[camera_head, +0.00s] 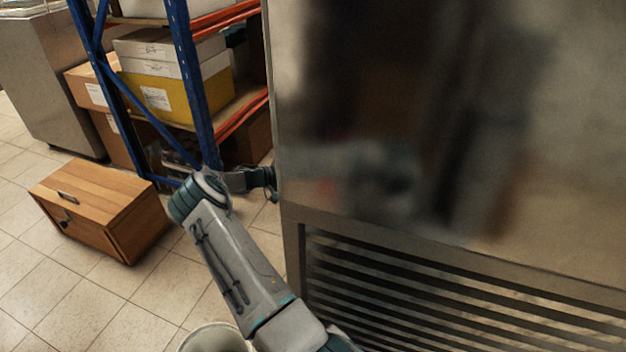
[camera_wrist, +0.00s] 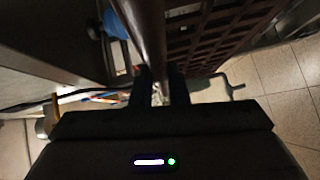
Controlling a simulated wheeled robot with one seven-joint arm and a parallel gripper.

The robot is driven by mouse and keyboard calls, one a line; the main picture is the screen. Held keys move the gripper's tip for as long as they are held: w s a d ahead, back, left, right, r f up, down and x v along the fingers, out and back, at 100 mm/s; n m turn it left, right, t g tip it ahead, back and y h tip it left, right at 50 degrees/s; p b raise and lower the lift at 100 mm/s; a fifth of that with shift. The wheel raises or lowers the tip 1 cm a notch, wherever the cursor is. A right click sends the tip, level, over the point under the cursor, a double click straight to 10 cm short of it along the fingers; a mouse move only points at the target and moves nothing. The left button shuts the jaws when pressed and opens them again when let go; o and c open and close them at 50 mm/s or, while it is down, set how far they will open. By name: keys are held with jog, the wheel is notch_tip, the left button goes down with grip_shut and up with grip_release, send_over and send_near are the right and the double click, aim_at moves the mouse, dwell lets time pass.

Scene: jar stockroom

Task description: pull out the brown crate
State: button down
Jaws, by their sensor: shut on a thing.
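The brown crate (camera_wrist: 222,38) shows in the wrist view at the top, with a grid of openings in its side. Its rounded brown edge (camera_wrist: 150,35) runs down between the fingers of my gripper (camera_wrist: 160,76). My gripper is shut on that edge. The rest of the crate is cut off by the frame. In the head view the crate is hidden, and so is my gripper: my arm reaches behind a large steel cabinet.
The steel cabinet (camera_head: 450,130) with a slatted lower grille fills the right of the head view. A blue-and-orange rack (camera_head: 185,80) holds boxes behind. A wooden drawer box (camera_head: 103,205) stands on the tiles at left. A pale bucket (camera_head: 214,338) is at the bottom.

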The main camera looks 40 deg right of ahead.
jog(key=w+a+b, duration=0.5)
jog(key=w+b, duration=0.4)
jog(key=w, duration=0.1)
jog(key=shift+w+a, duration=0.25)
jog(key=c, duration=1.4)
grip_release()
